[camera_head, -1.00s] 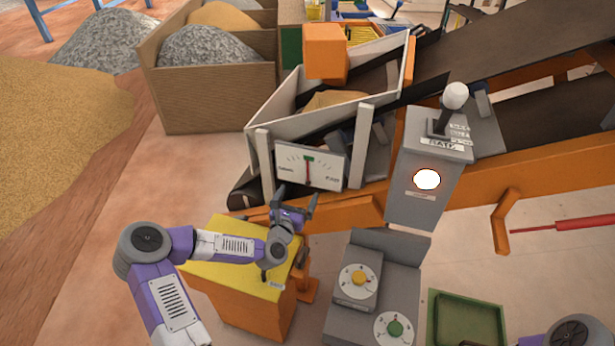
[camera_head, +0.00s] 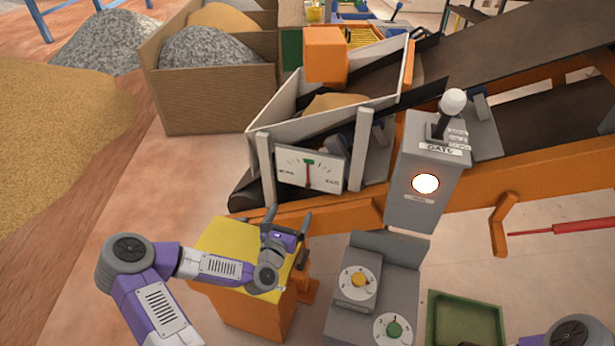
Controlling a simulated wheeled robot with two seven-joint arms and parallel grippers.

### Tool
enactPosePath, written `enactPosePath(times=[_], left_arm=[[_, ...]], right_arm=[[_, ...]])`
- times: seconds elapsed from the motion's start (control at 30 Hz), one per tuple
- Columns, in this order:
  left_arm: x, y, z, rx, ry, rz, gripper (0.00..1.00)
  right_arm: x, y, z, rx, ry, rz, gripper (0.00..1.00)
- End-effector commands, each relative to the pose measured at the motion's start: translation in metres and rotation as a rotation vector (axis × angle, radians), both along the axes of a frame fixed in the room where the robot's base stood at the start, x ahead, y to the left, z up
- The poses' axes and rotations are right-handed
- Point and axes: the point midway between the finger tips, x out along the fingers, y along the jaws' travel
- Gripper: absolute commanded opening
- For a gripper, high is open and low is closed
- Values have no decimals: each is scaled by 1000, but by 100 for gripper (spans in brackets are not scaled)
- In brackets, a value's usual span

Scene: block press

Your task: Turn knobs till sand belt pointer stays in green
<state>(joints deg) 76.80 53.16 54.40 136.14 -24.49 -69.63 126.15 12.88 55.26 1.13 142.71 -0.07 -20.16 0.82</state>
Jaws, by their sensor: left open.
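The white dial (camera_head: 310,168) hangs on the front of the sand hopper (camera_head: 340,112). Its red pointer stands about upright, under the green patch at the top middle. A yellow knob (camera_head: 359,280) and a green knob (camera_head: 394,329), each on a white marked disc, sit on the grey control box (camera_head: 377,258) at the lower middle. My left gripper (camera_head: 289,217) is open and empty above the yellow-topped orange block, left of the knobs and apart from them. Only a piece of my right arm shows at the lower right edge; its gripper is out of view.
A grey post with a lever (camera_head: 453,102) and a lit white lamp (camera_head: 425,183) stands behind the knobs. A green tray (camera_head: 466,318) lies right of them. The yellow-topped block (camera_head: 225,238) is under my left gripper. A red rod (camera_head: 570,227) is at right.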

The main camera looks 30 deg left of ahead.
Motion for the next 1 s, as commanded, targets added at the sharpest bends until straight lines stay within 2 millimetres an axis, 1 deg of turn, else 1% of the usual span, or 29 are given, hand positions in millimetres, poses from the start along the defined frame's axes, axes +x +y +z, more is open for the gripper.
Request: enactPosePath(times=[0.03, 0.1, 0.23, 0.47, 0.57, 0.67, 0.77, 0.8, 0.87, 0.9, 0.97, 1.0], left_arm=[[-9, -1, 1, -1, 2, 1, 100], [-19, -3, 0, -1, 2, 1, 100], [-31, -5, 0, -1, 0, 0, 100], [-35, -7, 0, 1, 0, -1, 100], [-32, -17, -6, 37, 33, -30, 100], [-29, -46, -25, 152, 123, -123, 100], [-31, -90, -56, 351, 251, -286, 100], [-34, -109, -69, 446, 299, -368, 100], [-43, -137, -89, 595, 362, -498, 100], [-51, -153, -102, 694, 395, -586, 100], [-65, -175, -120, 843, 431, -725, 100], [-76, -188, -132, 943, 447, -819, 100]], right_arm=[[0, 0, 3, 0, 0, 0, 0], [0, 0, 4, 0, 0, 0, 0], [0, 0, 5, 0, 0, 0, 0], [0, 0, 5, 0, 0, 0, 0], [0, 0, 6, 0, 0, 0, 0], [0, 0, 9, 0, 0, 0, 0], [0, 0, 13, 0, 0, 0, 0], [0, 0, 14, 0, 0, 0, 0], [0, 0, 17, 0, 0, 0, 0], [0, 0, 18, 0, 0, 0, 0], [0, 0, 21, 0, 0, 0, 0], [0, 0, 22, 0, 0, 0, 0]])
